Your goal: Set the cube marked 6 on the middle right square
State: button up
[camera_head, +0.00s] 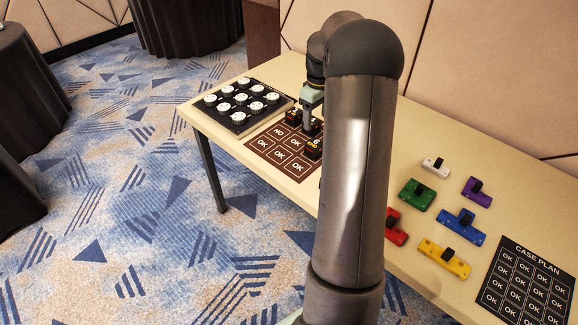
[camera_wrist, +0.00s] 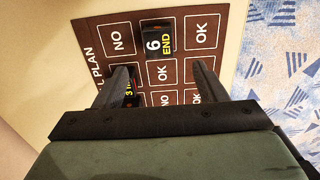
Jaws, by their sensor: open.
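The cube marked 6 (camera_head: 313,149) is black with yellow END lettering. It sits on the middle right square of the brown plan board (camera_head: 255,148), with the board's title taken as its top; it also shows in the wrist view (camera_wrist: 158,40). My gripper (camera_head: 308,110) is above the board. In the wrist view its two fingers (camera_wrist: 163,72) are apart with nothing gripped, and the cube lies beyond the fingertips. A black cube marked 3 (camera_wrist: 130,88) shows beside the left finger. My arm hides the board's right side in the head view.
Another dark cube (camera_head: 293,117) sits at the board's top left. A black tray of white round pieces (camera_head: 241,101) stands to the left. Coloured blocks (camera_head: 416,194) and a CASE PLAN board (camera_head: 526,282) lie to the right. The table's front edge is close to the plan board.

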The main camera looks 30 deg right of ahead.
jog(key=s+a+r, duration=0.3)
jog(key=s+a, duration=0.1)
jog(key=a, duration=0.6)
jog(key=s+a+r, duration=0.2)
jog(key=s+a, duration=0.2)
jog(key=a, duration=0.6)
jog(key=s+a+f+m, duration=0.1)
jog(key=s+a, duration=0.5)
jog(key=s, duration=0.3)
jog(key=s+a+f+m, duration=0.1)
jog(key=s+a, duration=0.5)
jog(key=s, duration=0.3)
jog(key=shift+s+a+f+m, duration=0.15)
jog(key=shift+a+f+m, duration=0.05)
jog(key=shift+f+m, duration=0.2)
